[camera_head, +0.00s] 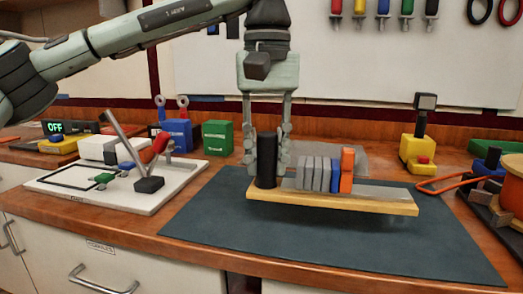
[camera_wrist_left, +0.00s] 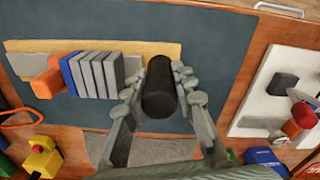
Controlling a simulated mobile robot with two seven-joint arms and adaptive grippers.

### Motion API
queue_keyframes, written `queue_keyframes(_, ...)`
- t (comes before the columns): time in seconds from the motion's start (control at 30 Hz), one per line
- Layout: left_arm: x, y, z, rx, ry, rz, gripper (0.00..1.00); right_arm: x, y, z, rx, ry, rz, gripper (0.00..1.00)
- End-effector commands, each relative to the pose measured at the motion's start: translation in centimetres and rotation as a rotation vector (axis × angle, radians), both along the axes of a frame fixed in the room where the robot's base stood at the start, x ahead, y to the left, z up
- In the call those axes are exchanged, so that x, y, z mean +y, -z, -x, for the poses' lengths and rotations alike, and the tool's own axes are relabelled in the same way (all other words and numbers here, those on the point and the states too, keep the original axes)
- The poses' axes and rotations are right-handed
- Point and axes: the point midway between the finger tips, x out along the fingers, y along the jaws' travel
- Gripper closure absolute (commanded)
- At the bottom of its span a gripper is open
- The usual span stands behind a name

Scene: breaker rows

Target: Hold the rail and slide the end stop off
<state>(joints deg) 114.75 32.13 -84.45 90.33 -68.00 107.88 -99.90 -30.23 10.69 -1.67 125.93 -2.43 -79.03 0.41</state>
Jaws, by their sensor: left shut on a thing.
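The rail is a grey strip on a pale wooden board (camera_head: 330,201) over the dark mat, with a black upright handle (camera_head: 266,168) at its left end. My left gripper (camera_head: 266,150) is shut on this handle from above; the wrist view shows the handle (camera_wrist_left: 159,92) between the fingers. Several grey breakers (camera_head: 313,172) and a blue one (camera_head: 335,176) stand side by side on the rail. The orange end stop (camera_head: 347,170) stands at their right, against or very near the blue breaker; it also shows in the wrist view (camera_wrist_left: 47,82). My right gripper is not in view.
The dark mat (camera_head: 225,220) has free room around the board.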

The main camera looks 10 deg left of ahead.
Motion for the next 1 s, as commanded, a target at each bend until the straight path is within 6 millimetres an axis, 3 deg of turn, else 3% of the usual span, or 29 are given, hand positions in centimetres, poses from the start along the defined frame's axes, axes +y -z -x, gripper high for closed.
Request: queue_keyframes(1.0,-2.4,2.5,-1.8,-0.002,0.0,0.002,1.0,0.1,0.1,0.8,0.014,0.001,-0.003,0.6)
